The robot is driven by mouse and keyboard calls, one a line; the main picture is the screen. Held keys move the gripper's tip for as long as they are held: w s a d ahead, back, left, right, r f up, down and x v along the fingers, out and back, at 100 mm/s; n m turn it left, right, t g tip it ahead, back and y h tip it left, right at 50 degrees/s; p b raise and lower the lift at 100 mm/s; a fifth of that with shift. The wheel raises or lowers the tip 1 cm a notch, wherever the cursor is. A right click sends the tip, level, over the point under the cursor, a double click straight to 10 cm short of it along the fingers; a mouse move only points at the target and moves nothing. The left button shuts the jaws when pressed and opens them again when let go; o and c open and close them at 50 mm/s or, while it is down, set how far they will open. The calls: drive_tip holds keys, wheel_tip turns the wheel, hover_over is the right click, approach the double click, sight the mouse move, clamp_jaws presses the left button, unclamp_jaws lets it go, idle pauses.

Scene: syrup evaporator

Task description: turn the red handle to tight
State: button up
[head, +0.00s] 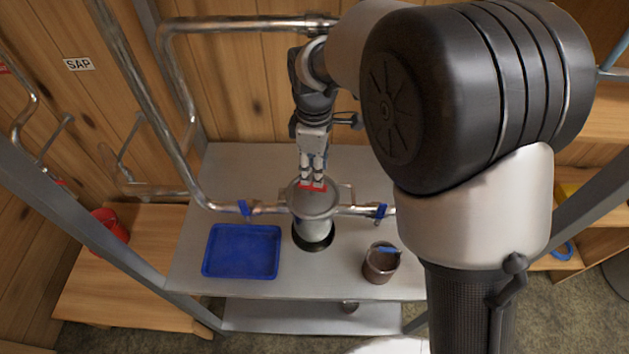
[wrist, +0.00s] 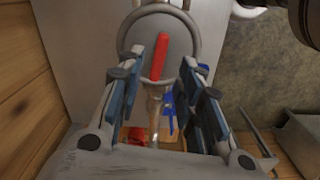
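The red handle (head: 313,189) lies across the round grey lid (head: 316,204) of a metal canister on the steel table. In the wrist view the red handle (wrist: 159,56) is a straight bar on the round lid (wrist: 178,40). My gripper (head: 312,180) points down at the handle, and its fingertips partly hide it in the head view. In the wrist view my gripper (wrist: 163,78) has its fingers apart, with the handle showing between and beyond them, nearer the left finger. I cannot tell whether either finger touches it.
Metal pipes with blue valve handles (head: 244,208) (head: 381,211) run to both sides of the canister. A blue tray (head: 242,252) lies at the table's front left. A metal cup (head: 380,264) stands at the front right. A red bucket (head: 110,226) sits on a wooden bench at left.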

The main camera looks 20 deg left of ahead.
sight(313, 189)
wheel_tip(313, 189, down, 5)
drive_tip(key=shift+f, duration=0.15)
drive_tip(key=shift+c, duration=0.5)
clamp_jaws()
